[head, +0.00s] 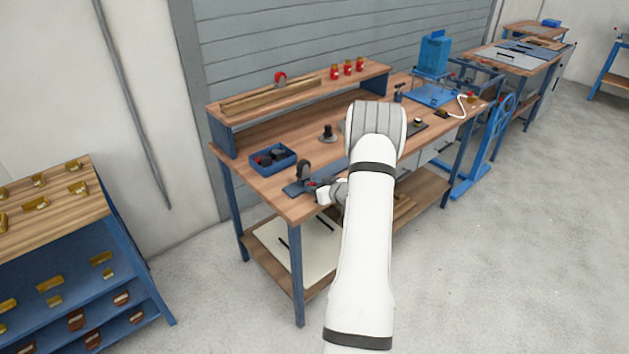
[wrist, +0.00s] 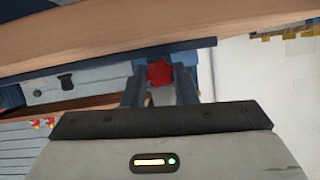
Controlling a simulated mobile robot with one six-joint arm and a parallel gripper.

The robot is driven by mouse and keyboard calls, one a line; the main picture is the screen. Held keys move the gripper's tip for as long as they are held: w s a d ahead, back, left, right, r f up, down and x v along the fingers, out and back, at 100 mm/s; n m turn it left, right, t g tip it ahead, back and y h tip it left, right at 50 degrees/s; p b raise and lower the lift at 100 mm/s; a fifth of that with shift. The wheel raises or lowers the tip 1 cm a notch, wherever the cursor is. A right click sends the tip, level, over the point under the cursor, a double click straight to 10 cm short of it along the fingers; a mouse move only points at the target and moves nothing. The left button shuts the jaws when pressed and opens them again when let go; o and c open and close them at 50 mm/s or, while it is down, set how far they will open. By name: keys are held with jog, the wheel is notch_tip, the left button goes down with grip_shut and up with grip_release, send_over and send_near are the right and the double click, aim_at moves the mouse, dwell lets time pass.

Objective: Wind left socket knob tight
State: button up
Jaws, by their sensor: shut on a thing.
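A red lobed knob (wrist: 159,73) sits between the two fingers of my gripper (wrist: 160,88) in the wrist view. The fingers are shut on it from both sides. Behind the knob is a dark blue block, part of a socket fixture along the bench edge. In the head view my gripper (head: 318,187) is at the front left of the workbench, by a dark blue base plate (head: 296,189) with a black upright part (head: 303,170). The knob is mostly hidden there by my arm and gripper.
A blue bin (head: 273,160) with dark parts sits behind the fixture on the workbench (head: 284,204). A black-based part (head: 328,134) stands further right. A blue rack (head: 75,250) stands left, with open floor between.

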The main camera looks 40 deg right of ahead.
jog(key=m+y+p, duration=0.2)
jog(key=m+p, duration=0.1)
jog(key=shift+d+m+y, duration=0.2)
jog(key=shift+m+y, duration=0.1)
jog(key=shift+f, duration=0.1)
dwell(0.4)
jog(key=o, duration=1)
jog(key=b+v, duration=0.1)
jog(key=v, duration=0.6)
jog(key=shift+s, duration=0.35)
jog(key=shift+d, duration=0.1)
